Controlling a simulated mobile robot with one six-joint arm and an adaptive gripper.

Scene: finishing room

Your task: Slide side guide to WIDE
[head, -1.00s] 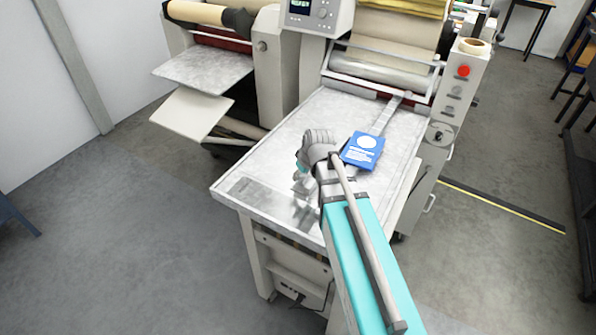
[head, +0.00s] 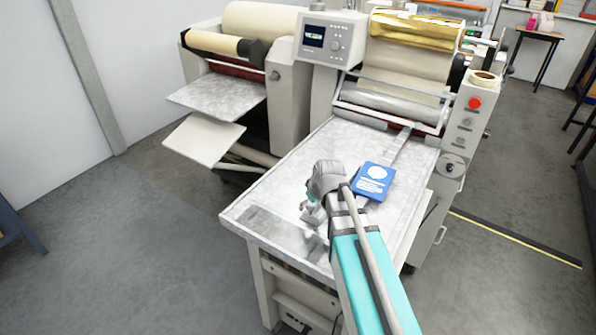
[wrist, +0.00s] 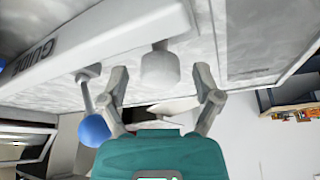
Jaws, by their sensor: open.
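The side guide (wrist: 110,45) is a pale bar with "GUIDE" lettering, crossing the upper left of the wrist view. A grey cylindrical knob (wrist: 160,68) on a short stem stands beside it. My gripper (wrist: 162,88) is open, with one finger on each side of the knob; I cannot tell whether either finger touches it. A lever with a blue ball (wrist: 93,130) is just left of the left finger. In the head view my gripper (head: 312,212) is low over the machine's metal bed (head: 290,185). My arm hides the knob there. No WIDE mark is readable.
A blue card (head: 373,181) lies over a pale strip (head: 402,147) on the bed, right of my wrist. Rollers (head: 392,100) and a control panel (head: 323,37) stand behind. A red button (head: 474,103) is on the right side column. Another roller machine (head: 278,100) stands left.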

